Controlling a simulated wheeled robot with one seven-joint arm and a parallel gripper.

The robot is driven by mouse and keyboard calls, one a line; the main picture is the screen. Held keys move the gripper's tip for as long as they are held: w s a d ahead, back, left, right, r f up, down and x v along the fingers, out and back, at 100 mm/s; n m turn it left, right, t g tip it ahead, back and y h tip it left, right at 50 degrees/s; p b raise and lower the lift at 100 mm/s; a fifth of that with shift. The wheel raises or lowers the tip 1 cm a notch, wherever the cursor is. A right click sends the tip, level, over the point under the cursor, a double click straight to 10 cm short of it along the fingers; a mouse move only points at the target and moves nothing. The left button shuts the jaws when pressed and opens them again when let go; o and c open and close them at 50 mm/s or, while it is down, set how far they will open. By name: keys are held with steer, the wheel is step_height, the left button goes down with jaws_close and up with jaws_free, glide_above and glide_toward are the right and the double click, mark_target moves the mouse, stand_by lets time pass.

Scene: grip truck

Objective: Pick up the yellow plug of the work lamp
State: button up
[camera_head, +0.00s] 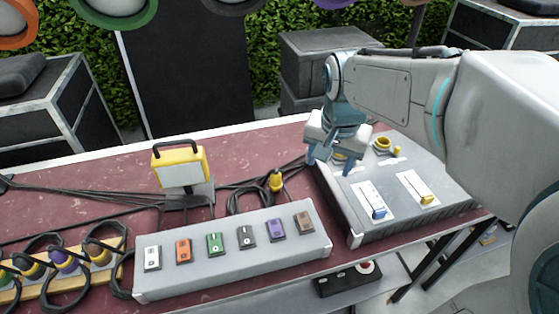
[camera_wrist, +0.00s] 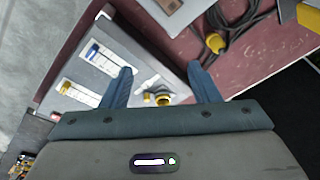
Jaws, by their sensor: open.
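The work lamp (camera_head: 180,170) has a yellow frame and stands on the table behind the switch box. A yellow plug (camera_head: 276,182) lies by a coil of black cable to the lamp's right; it also shows in the wrist view (camera_wrist: 215,43), at upper right. My gripper (camera_head: 329,163) is open and empty over the left part of the grey slider box, to the right of the plug and apart from it. In the wrist view, my fingers (camera_wrist: 161,82) are spread, with a yellow socket between them and the plug outside them, beyond the right finger.
The grey slider box (camera_head: 345,215) has blue and yellow sliders and yellow sockets. A long box with several coloured switches (camera_head: 225,262) lies along the front. Several coloured plugs sit in a wooden rack (camera_head: 50,285) at left. Black cables cross the red table (camera_head: 90,185).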

steer(key=w+a+f+m+g+b, duration=0.1)
steer(key=w+a+f+m, duration=0.1)
steer(key=w+a, duration=0.15)
steer(key=w+a+f+m+b, duration=0.1)
steer(key=w+a+f+m, duration=0.15)
steer(key=w, duration=0.25)
steer(key=m+g+b, duration=0.1)
steer(key=m+b, duration=0.1)
glide_above(275, 182)
steer(key=w, duration=0.1)
steer(key=f, duration=0.4)
steer(key=shift+d+f, duration=0.3)
steer(key=shift+f, duration=0.05)
steer(key=shift+w+a+f, duration=0.2)
steer(key=shift+f, duration=0.05)
steer(key=shift+m, duration=0.25)
step_height(275, 182, down, 14)
steer(key=shift+w+r+p, duration=0.1)
steer(key=shift+r+p, duration=0.1)
steer(key=shift+p, duration=0.6)
steer(key=c, duration=1)
steer(key=shift+o, duration=0.2)
steer(key=shift+r, duration=0.1)
